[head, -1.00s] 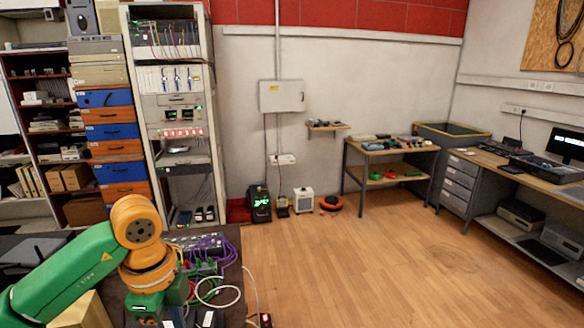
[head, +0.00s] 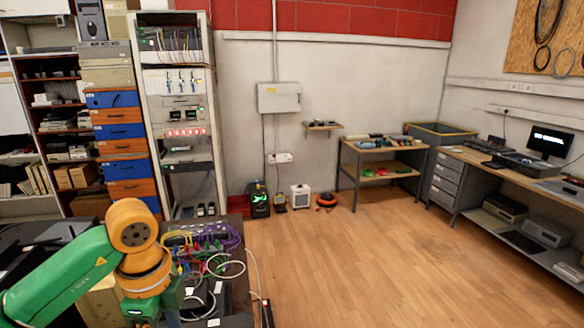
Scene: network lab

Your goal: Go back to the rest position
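My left arm, green with orange joints, comes in from the left over a dark table (head: 238,290). Its wrist end, where the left gripper (head: 152,308) is only partly visible, points down at the bottom edge of the head view. The fingertips cannot be made out, so I cannot tell if it is open or holds anything. My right arm and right gripper are not in view.
Purple, green and white cables (head: 215,245) clutter the table right beside the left arm. A tall equipment rack (head: 178,130) and shelves stand behind. A side table (head: 380,155) and a desk (head: 520,175) are at the right. The wooden floor (head: 360,260) between is clear.

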